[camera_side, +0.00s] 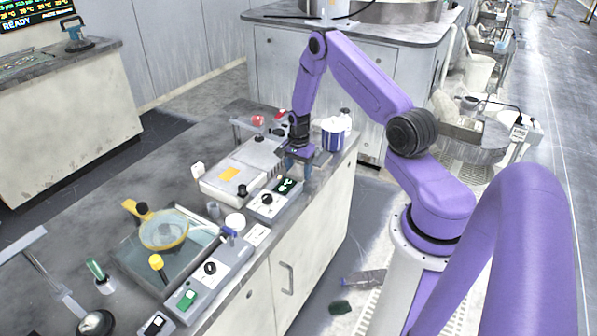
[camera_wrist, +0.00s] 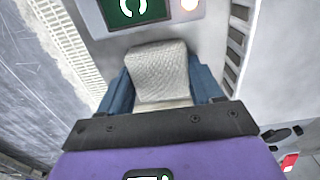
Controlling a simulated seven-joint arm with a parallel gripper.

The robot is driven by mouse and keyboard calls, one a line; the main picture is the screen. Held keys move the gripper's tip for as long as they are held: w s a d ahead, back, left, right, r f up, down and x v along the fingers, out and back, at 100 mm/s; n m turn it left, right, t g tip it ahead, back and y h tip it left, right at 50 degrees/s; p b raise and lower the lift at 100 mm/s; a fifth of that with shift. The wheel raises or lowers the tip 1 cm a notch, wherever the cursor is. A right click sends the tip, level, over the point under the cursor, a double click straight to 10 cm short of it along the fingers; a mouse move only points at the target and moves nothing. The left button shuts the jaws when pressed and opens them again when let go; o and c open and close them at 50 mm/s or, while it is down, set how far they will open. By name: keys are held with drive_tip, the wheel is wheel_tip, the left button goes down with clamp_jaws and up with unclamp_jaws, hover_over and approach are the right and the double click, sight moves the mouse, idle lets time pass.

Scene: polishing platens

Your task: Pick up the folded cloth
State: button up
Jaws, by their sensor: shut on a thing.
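The folded cloth (camera_wrist: 158,68) is white with a quilted texture and shows in the wrist view, between the two blue fingers of my gripper (camera_wrist: 162,88). The fingers are shut on it from its left and right sides. In the side view my gripper (camera_side: 297,164) is low over the right edge of the bench, just behind a grey control box. I cannot make out the cloth in the side view; my gripper hides that spot. Whether the cloth still touches the surface beneath I cannot tell.
The control box (camera_side: 267,204) with a dark display stands close by. A blue and white tub (camera_side: 334,139) is just right of my gripper. A yellow-handled round pan (camera_side: 164,232) lies on a glass plate further left. The bench front drops to the floor.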

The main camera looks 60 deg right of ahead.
drive_tip(key=shift+r, duration=0.4)
wheel_tip(320, 180, up, 2)
drive_tip(key=s+a+r, duration=0.7)
drive_tip(key=s+r, duration=0.3)
drive_tip(key=s, duration=0.2)
drive_tip(key=shift+s, duration=0.15)
